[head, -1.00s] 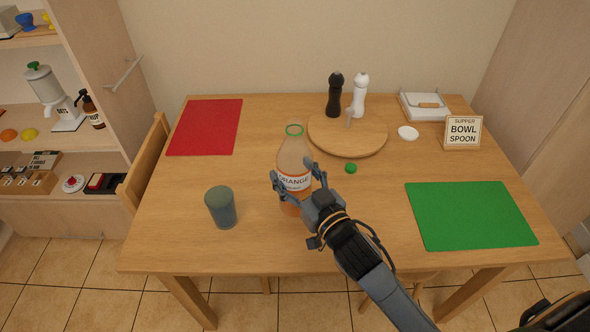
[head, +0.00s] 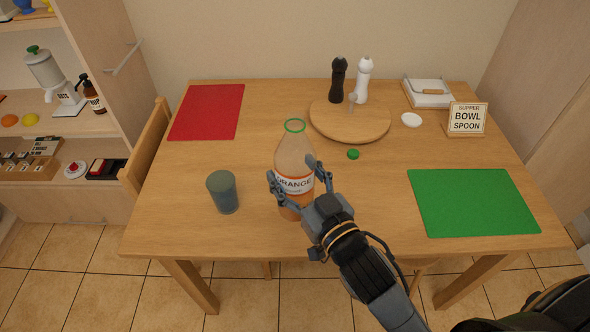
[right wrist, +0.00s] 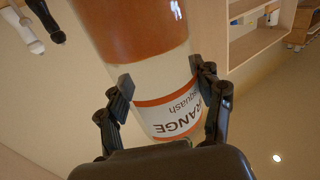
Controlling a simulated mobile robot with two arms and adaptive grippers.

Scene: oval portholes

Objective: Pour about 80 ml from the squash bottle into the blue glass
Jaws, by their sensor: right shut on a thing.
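The squash bottle (head: 292,157) is a clear bottle with an orange label, orange liquid low inside and a green ring at its open-looking mouth. It looks upright in the head view. My right gripper (head: 294,190) is shut on it around the label; the right wrist view shows its fingers (right wrist: 160,85) on both sides of the bottle (right wrist: 140,35). Whether the bottle's base touches the table is hard to tell. The blue glass (head: 223,192) stands upright on the table, left of the bottle and apart from it. My left gripper is not in view.
A green cap (head: 353,154) lies right of the bottle. Behind are a round wooden board (head: 350,125), black (head: 337,80) and white (head: 363,80) mills, a white dish (head: 411,120) and a sign (head: 466,118). Red (head: 207,112) and green (head: 473,203) mats lie at the sides.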

